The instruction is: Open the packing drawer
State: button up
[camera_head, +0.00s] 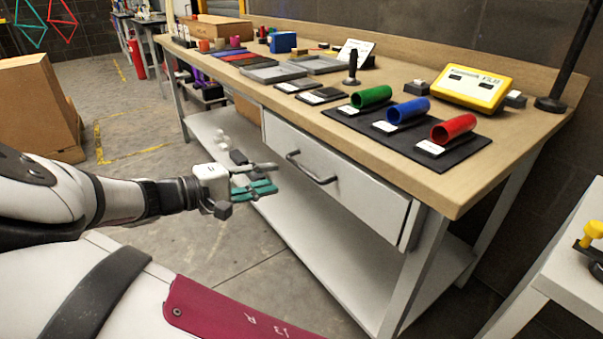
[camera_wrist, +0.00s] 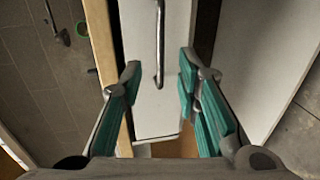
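The packing drawer (camera_head: 350,193) is a white-fronted drawer under the wooden bench top. Its grey bar handle (camera_head: 311,170) runs along the front. In the wrist view the drawer front (camera_wrist: 172,100) lies ahead, with the handle (camera_wrist: 159,45) near the top middle. My gripper (camera_head: 268,179) is in front of the drawer, to the left of the handle and apart from it. In the wrist view my gripper (camera_wrist: 160,72) has its teal-padded fingers spread apart, with nothing held and the handle's line between them. I cannot tell the exact distance to the handle.
The wooden bench (camera_head: 480,175) carries red, blue and green tubes on a dark mat (camera_head: 465,158), a yellow box (camera_head: 472,87) and grey trays. A white lower shelf (camera_head: 300,235) lies below the drawer. A cardboard box (camera_head: 35,105) stands left. Open floor lies before the bench.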

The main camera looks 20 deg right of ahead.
aim_at(303, 171)
jog(key=b+x, duration=0.3)
jog(key=x, duration=0.8)
grip_shut()
